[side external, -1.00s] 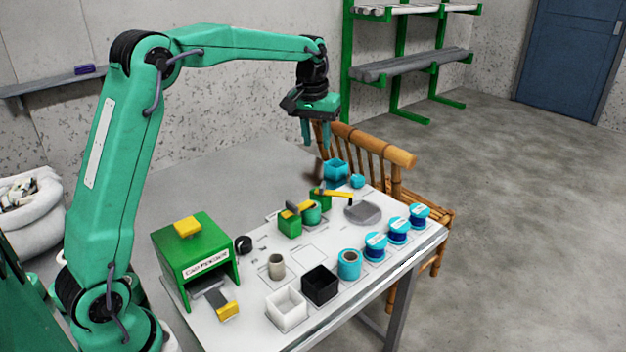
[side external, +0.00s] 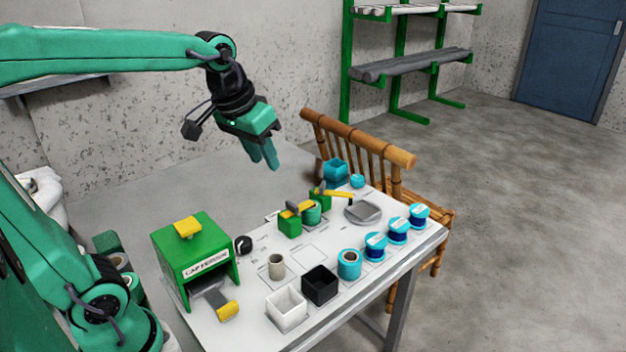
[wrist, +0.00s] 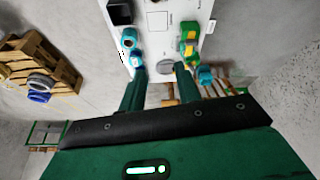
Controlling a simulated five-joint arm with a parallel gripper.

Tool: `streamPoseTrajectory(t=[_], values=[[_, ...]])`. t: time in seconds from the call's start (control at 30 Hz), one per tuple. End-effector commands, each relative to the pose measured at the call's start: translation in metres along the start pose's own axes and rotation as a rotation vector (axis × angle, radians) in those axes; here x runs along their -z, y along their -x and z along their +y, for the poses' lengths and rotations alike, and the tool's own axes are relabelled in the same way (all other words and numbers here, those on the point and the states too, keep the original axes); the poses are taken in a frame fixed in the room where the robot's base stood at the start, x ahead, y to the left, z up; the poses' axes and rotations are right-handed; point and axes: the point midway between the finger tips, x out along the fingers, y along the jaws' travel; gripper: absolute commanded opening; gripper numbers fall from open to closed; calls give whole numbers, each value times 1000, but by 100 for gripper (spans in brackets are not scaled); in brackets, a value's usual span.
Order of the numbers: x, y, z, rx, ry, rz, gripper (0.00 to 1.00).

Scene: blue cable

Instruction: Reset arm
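My gripper (side external: 263,162) hangs in the air above and behind the far left part of the white table, tilted, with nothing held. In the wrist view, my gripper (wrist: 160,68) has its two green fingers apart with a clear gap between them. Three blue cable spools (side external: 397,230) with white labels stand in a row along the table's right edge. A teal spool (side external: 349,264) stands nearer the front. My gripper touches nothing on the table.
The white table (side external: 330,230) also holds a green cap feeder (side external: 195,258), a white bin (side external: 287,308), a black bin (side external: 320,285), a grey round dish (side external: 363,211) and green-and-yellow fixtures (side external: 290,222). A bamboo chair (side external: 360,140) stands behind. The air around my gripper is clear.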

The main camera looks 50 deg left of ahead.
Motion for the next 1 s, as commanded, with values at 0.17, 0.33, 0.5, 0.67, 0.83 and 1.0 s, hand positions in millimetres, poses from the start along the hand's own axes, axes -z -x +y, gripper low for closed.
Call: streamPoseTrajectory(t=[0.17,0.33,0.5,0.67,0.83,1.0], values=[[-39,4,2,-12,-52,44,33],[-74,2,3,-22,-101,83,33],[-101,-4,3,-29,-138,113,33],[-113,-7,3,-33,-156,128,33],[-116,-9,3,-33,-161,129,33],[-116,-9,3,-33,-160,129,33]])
